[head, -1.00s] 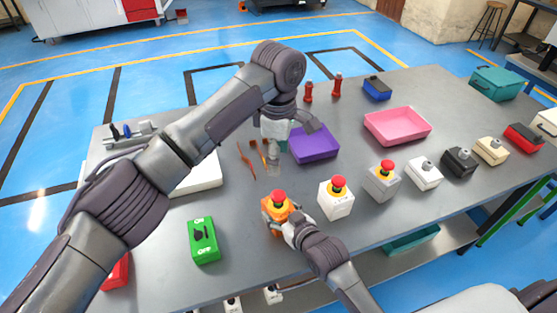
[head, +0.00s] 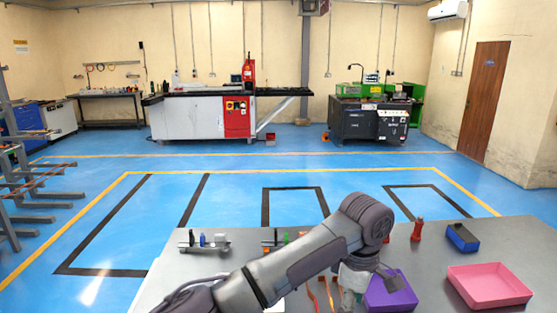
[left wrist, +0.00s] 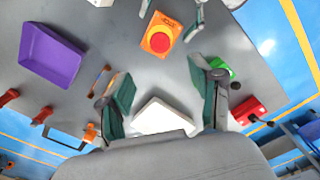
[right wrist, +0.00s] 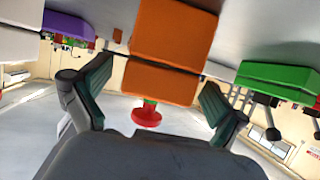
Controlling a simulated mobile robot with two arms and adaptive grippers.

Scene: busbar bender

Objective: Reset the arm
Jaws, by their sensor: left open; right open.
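In the head view, my left arm reaches in from the bottom left over the table, and its gripper (head: 355,285) points down beside a purple tray. In the left wrist view, that gripper (left wrist: 160,72) is open and empty above the table. An orange box with a red button (left wrist: 161,38) lies beyond its fingers, with part of my right gripper beside it. In the right wrist view, my right gripper (right wrist: 156,75) is open, with the orange box (right wrist: 170,60) and its red button in front of and between the fingers. Contact cannot be told. My right arm is outside the head view.
The grey table (head: 420,260) holds the purple tray (head: 390,295), a pink tray (head: 490,285), a blue box (head: 462,238) and a red-handled tool (head: 417,231). A white box (left wrist: 162,117) and a green box (right wrist: 280,80) lie near the grippers. Blue floor is open behind the table.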

